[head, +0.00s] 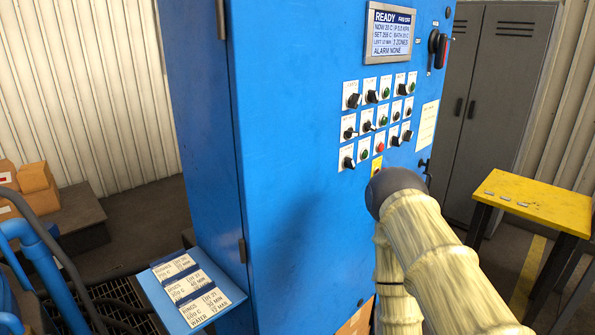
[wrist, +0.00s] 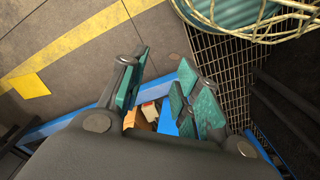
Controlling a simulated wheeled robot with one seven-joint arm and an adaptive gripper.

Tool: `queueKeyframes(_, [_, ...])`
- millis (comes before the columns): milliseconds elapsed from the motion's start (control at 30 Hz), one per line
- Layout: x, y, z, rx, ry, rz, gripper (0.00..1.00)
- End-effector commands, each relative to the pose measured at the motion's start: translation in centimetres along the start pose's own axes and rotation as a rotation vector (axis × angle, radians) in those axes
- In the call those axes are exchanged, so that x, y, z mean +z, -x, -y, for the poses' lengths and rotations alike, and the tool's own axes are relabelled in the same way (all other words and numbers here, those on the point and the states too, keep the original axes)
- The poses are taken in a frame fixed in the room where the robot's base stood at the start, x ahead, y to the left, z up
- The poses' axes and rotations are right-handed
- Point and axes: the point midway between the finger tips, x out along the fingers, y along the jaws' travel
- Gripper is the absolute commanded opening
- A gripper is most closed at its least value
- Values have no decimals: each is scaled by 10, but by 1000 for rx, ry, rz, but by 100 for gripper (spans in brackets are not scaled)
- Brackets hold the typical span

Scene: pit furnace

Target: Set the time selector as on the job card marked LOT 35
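The control panel on the blue cabinet (head: 290,210) carries several rows of black knobs and coloured buttons. Their labels are too small to read, so I cannot tell which is the time selector. Three white job cards lie on a blue sloping shelf (head: 150,297) at the lower left: a top card (head: 174,267), a middle card (head: 188,286) and a bottom card (head: 206,307). Their lot numbers are too small to read surely. My gripper (wrist: 165,76) is open and empty in the wrist view, its teal-padded fingers apart. My arm hides it in the head view.
A display (head: 390,33) reading READY tops the panel, with a red-and-black switch (head: 438,48) beside it. A yellow table (head: 540,203) stands right, before grey lockers (head: 490,100). Cardboard boxes (head: 37,186) are at left. A wire basket (wrist: 245,20) is near my gripper.

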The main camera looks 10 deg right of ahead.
Motion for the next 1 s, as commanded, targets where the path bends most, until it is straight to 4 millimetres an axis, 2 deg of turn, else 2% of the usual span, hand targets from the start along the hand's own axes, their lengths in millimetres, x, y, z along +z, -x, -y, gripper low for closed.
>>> queueKeyframes(67, [-6, 2, 0, -3, 6, -12, 32])
queueKeyframes(167, [-30, 7, -1, -16, 32, -60, 32])
queueKeyframes(267, [-73, 19, -4, -38, 83, -150, 32])
queueKeyframes(400, [-146, 48, -8, -69, 183, -308, 32])
queueKeyframes(467, [-175, 64, -10, -79, 226, -374, 32])
queueKeyframes(500, [-194, 75, -11, -84, 257, -420, 32])
queueKeyframes(567, [-222, 93, -14, -90, 302, -487, 32])
queueKeyframes(700, [-283, 142, -20, -94, 411, -642, 32])
queueKeyframes(867, [-343, 207, -27, -84, 536, -817, 32])
queueKeyframes(1000, [-386, 270, -35, -62, 649, -967, 32])
